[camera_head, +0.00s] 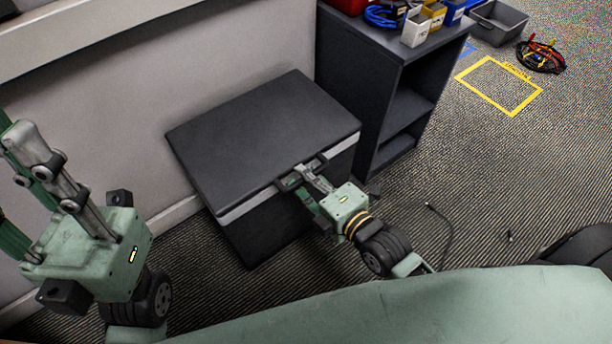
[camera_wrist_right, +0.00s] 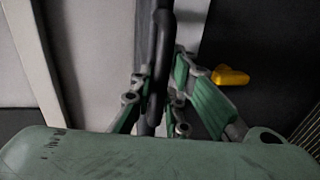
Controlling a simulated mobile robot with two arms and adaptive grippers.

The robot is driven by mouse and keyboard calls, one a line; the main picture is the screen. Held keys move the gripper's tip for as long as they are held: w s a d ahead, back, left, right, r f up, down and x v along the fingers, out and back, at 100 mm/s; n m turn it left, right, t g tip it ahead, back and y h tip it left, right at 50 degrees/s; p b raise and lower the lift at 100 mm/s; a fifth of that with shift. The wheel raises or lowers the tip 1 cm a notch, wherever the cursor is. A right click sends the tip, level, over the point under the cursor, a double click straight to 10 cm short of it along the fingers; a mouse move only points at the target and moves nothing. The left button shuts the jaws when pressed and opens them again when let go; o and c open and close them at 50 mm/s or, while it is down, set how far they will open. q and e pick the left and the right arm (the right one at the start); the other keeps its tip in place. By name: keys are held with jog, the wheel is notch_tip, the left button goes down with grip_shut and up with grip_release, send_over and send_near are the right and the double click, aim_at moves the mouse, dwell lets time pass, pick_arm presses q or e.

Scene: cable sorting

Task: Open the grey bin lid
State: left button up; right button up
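The grey bin (camera_head: 255,237) stands against the wall in the head view. Its dark lid (camera_head: 262,135) lies flat on top, closed, with a pale strip along the front edge. A dark handle (camera_head: 287,183) sticks out from that edge. My right gripper (camera_head: 303,174) is at the handle. In the right wrist view, the handle bar (camera_wrist_right: 157,50) runs between the fingers of my right gripper (camera_wrist_right: 160,85), which look closed around it. My left gripper (camera_head: 12,180) is raised at the left edge, fingers apart and empty, partly out of view.
A dark shelf unit (camera_head: 340,62) with small coloured bins on top stands right of the bin. A grey tub (camera_head: 497,22), coiled cables (camera_head: 541,57) and a yellow floor rectangle (camera_head: 513,113) lie beyond. A small yellow thing (camera_wrist_right: 230,76) shows in the wrist view. Carpet (camera_head: 470,180) is mostly clear.

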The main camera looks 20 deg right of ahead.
grip_shut()
